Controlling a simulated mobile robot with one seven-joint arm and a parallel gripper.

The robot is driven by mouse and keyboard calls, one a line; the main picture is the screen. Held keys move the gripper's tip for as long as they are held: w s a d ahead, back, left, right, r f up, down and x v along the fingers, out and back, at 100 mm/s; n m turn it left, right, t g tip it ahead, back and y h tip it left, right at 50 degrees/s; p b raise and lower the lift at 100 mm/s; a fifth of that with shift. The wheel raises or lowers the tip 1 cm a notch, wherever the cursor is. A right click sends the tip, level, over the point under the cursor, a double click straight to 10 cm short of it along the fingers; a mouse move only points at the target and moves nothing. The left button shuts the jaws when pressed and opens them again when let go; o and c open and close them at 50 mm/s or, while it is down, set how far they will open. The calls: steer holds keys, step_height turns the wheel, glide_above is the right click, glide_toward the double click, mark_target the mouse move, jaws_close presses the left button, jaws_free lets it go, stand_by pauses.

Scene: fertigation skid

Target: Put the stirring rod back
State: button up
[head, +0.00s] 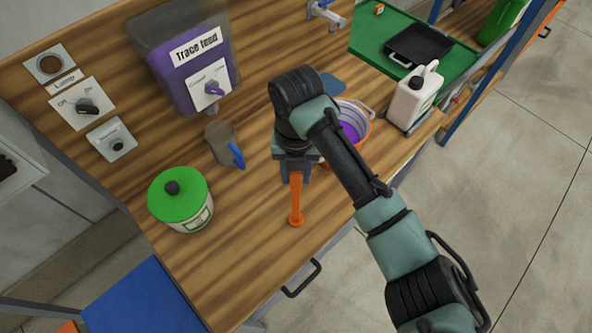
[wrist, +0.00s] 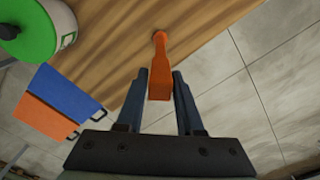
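The orange stirring rod (head: 296,200) points down from my gripper (head: 295,178), with a round foot at its lower end. I cannot tell whether the foot touches the wooden bench. In the wrist view the rod (wrist: 160,78) sits between the two fingers of my gripper (wrist: 160,72), which look closed against its block-shaped upper end. A bucket (head: 366,135) with purple contents stands behind my arm, partly hidden by it.
A green-lidded jar (head: 181,212) and a grey mug (head: 221,150) with a blue handle stand left of my gripper. A white jug (head: 414,97) stands right of the bucket. The purple dispenser (head: 192,70) is at the back. The bench front around the rod is clear.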

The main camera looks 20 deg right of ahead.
steer(key=shift+o, duration=1.3)
steer(key=shift+r, duration=0.1)
step_height(320, 180, up, 12)
steer(key=b, duration=0.1)
steer(key=shift+r, duration=0.1)
